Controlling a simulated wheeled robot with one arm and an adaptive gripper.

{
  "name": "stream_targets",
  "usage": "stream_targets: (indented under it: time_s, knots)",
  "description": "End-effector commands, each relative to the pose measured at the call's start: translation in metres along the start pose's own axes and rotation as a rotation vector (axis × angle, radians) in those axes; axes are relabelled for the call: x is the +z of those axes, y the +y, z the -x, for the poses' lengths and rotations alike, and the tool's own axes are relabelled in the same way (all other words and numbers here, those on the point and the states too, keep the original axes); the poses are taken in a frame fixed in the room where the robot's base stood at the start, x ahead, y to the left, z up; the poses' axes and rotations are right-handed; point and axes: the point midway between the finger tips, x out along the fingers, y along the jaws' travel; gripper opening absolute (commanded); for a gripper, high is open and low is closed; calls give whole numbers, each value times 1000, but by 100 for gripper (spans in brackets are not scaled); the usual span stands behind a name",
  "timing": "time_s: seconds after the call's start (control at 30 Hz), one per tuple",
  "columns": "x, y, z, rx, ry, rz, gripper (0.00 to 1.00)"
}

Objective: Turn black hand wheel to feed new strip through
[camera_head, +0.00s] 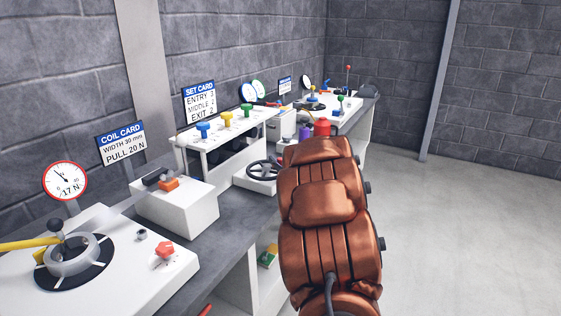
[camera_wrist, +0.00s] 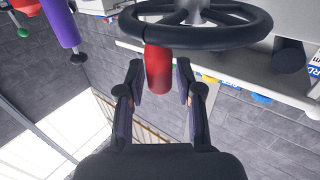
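The black hand wheel (camera_head: 263,171) stands at the front edge of the bench in the head view, partly hidden by my arm. In the wrist view its black rim and spokes (camera_wrist: 225,36) fill the top. A red cylindrical handle (camera_wrist: 158,75) extends from the rim. My gripper (camera_wrist: 159,66) is open, with one finger on each side of the red handle. Small gaps show between the handle and both fingers. In the head view my gripper is hidden behind my copper-coloured arm. The strip itself cannot be made out.
A tension dial (camera_head: 65,181) reads about 17 N beside the coil card (camera_head: 121,143). The set card (camera_head: 200,101) stands behind blue, yellow and green knobs (camera_head: 227,119). A purple handle (camera_wrist: 62,22) is at upper left in the wrist view. Open floor (camera_head: 460,220) lies at right.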

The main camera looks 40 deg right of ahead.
Motion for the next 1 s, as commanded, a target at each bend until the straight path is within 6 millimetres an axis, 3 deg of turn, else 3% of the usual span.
stream_targets:
  time_s: [0.03,0.3,1.0]
  knots:
    - [0,0,0,0,0,0,27]
    - [0,0,0,0,0,0,0]
    - [-4,8,-3,-117,-4,-2,0]
